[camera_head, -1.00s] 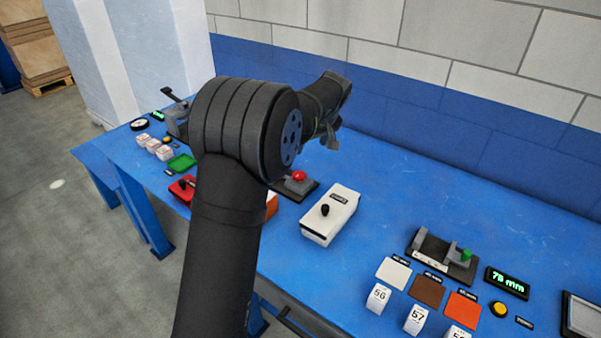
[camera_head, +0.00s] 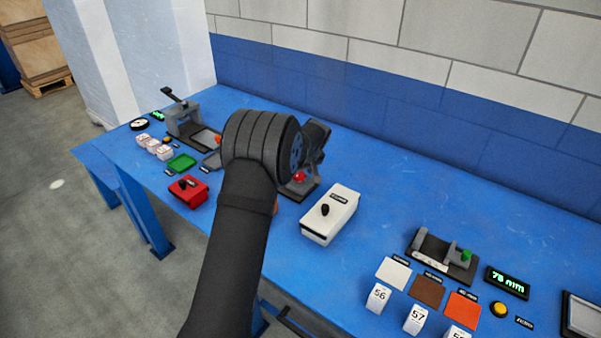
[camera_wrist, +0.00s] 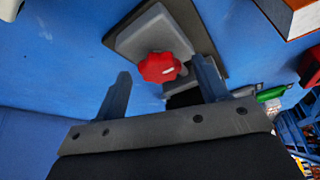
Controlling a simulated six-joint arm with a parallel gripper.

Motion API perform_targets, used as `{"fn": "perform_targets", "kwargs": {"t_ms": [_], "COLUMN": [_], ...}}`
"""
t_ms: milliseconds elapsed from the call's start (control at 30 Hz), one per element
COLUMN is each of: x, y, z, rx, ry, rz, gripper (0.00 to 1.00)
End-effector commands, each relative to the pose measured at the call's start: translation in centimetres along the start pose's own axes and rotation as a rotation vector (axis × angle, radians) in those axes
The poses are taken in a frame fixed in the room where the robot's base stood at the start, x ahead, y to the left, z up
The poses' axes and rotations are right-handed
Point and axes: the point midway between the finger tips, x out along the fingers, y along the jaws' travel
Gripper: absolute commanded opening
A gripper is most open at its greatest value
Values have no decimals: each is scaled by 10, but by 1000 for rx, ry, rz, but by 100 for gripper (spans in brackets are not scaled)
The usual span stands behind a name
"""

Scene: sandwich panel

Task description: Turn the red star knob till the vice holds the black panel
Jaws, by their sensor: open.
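The red star knob (camera_wrist: 159,67) shows in the wrist view on a grey block (camera_wrist: 150,32), which stands on a dark base plate. In the head view the red knob (camera_head: 299,177) shows just below my wrist. My gripper (camera_wrist: 162,64) is open and empty. Its two fingers stand apart, with the knob between and beyond their tips in the picture. I cannot tell whether a finger touches it. A dark piece (camera_wrist: 184,98) lies behind the right finger. It may be the black panel, partly hidden by my gripper. My arm hides part of the vice in the head view.
A white box with a black knob (camera_head: 329,219) stands right of the vice. A green-knobbed fixture (camera_head: 442,254) is at the right. The table behind is clear.

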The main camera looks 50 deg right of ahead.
Motion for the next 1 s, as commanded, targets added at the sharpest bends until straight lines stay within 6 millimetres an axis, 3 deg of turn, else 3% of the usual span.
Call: {"fn": "perform_targets", "kwargs": {"t_ms": [267, 500, 1000], "x": [1, 1, 0], "y": [0, 0, -1], "z": [0, 0, 0], "rx": [0, 0, 121], "ry": [0, 0, 0], "rz": [0, 0, 52], "gripper": [66, 22, 22]}}
